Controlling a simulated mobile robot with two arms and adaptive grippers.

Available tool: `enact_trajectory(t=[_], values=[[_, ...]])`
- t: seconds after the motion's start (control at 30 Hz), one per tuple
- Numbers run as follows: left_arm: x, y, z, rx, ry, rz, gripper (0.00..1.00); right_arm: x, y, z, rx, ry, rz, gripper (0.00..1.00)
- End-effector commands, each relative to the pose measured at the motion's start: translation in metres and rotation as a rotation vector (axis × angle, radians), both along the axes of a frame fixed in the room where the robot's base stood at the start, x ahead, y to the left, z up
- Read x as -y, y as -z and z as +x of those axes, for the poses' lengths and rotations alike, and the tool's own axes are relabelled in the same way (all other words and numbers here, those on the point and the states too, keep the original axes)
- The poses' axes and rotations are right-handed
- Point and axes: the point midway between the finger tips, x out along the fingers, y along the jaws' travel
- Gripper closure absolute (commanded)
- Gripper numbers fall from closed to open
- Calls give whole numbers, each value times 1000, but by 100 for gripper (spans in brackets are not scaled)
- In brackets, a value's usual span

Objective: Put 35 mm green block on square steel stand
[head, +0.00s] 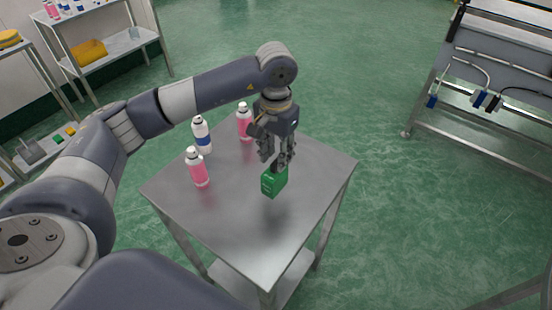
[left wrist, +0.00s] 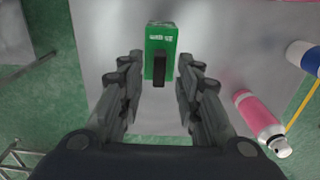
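The green block (head: 273,182) is at the right half of the square steel stand (head: 232,222), by my left gripper's fingertips. I cannot tell whether it touches the top. In the left wrist view the green block (left wrist: 155,42) shows white lettering and a dark grip piece. My left gripper (head: 277,163) points down just above the block. In the left wrist view my left gripper (left wrist: 160,78) has its fingers spread, one on each side of the block, with narrow gaps visible. My right gripper is out of view.
On the stand are a pink bottle (head: 198,168), a white and blue bottle (head: 201,135) and another pink bottle (head: 244,122), left of and behind the gripper. The stand's front is clear. A steel bench (head: 500,130) is at the right; shelves (head: 110,48) are at the back left.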

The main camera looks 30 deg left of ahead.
Motion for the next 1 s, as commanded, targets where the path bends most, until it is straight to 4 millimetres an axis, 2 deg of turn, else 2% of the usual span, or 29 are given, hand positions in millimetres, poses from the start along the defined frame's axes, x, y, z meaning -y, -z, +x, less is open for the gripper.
enact_trajectory(t=[0.03, 0.2, 0.43, 0.7, 1.0], values=[[0, -7, 1, 7, 1, 0, 68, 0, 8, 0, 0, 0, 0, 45], [0, -44, 1, 8, 1, -1, 68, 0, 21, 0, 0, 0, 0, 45], [0, -85, 0, 3, 2, 1, 68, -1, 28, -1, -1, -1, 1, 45], [0, -101, 0, 0, 0, 1, 68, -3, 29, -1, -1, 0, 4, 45], [0, -102, 0, -1, 0, 0, 68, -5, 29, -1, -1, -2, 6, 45]])
